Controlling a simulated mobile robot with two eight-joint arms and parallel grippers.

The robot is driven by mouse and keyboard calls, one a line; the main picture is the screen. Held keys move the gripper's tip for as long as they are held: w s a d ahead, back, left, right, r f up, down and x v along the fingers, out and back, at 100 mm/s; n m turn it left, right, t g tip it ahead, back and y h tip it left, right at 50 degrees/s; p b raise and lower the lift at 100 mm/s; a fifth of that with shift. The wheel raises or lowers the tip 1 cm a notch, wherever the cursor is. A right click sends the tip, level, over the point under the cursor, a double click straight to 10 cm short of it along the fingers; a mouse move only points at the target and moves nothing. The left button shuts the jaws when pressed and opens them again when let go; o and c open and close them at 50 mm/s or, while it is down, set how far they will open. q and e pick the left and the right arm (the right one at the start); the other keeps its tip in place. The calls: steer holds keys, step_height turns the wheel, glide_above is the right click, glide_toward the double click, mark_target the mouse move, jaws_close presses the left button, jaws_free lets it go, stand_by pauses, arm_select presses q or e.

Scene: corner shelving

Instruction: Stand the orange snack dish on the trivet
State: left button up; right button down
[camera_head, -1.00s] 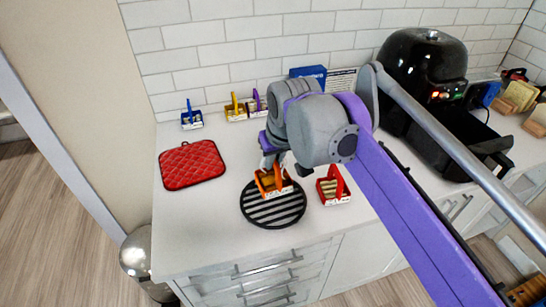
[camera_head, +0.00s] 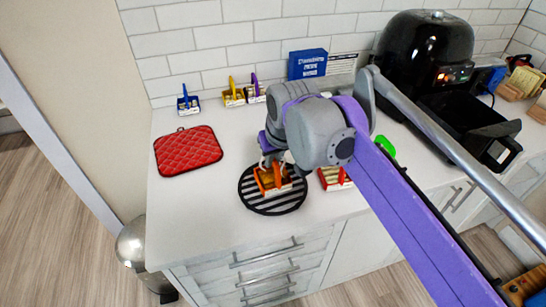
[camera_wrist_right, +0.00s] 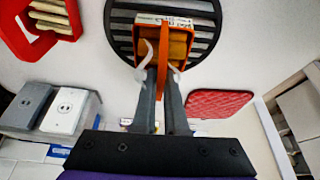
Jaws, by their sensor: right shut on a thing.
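The orange snack dish (camera_head: 273,184) has an upright orange handle and a light printed label. It is over the middle of the round black slatted trivet (camera_head: 246,194). I cannot tell whether it touches the slats. My right gripper (camera_head: 271,160) is above it, shut on its handle. In the right wrist view the fingertips (camera_wrist_right: 161,68) stand on both sides of the handle, and the dish (camera_wrist_right: 178,45) covers part of the trivet (camera_wrist_right: 122,20). My left gripper is not in view.
A red dish (camera_head: 336,181) stands close to the trivet's right, partly hidden by my arm. A red quilted pad (camera_head: 188,151) lies at left. Blue (camera_head: 188,102) and yellow (camera_head: 234,94) dishes stand at the back wall. A black air fryer (camera_head: 428,55) with its drawer open is at right.

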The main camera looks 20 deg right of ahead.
steer(key=shift+f, duration=0.2)
stand_by(0.6)
steer(key=c, duration=0.9)
jaws_free()
